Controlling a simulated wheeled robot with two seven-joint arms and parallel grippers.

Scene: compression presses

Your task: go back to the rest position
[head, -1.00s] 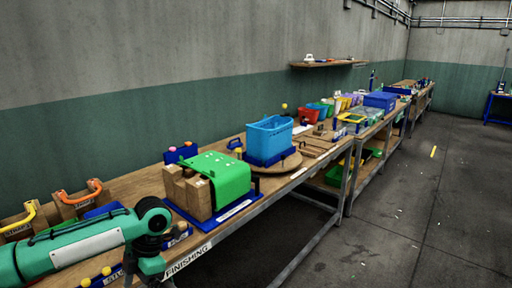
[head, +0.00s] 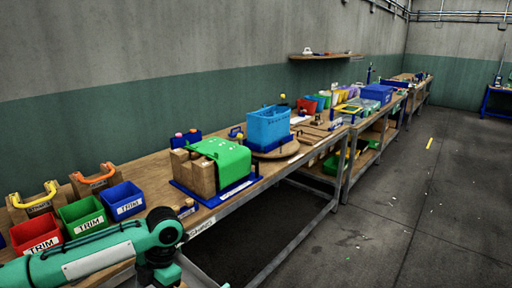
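My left arm comes in from the lower left as a green and black link in front of the bench edge. Its gripper is not in the frame; only the arm's upper joints show. My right arm and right gripper are not in view. The long wooden workbench (head: 135,173) runs from the lower left toward the back right.
On the bench stand TRIM bins, red (head: 38,237), green (head: 83,218) and blue (head: 122,203), a green cover on wooden blocks (head: 222,160) and a blue bin (head: 268,128) on a round wooden board.

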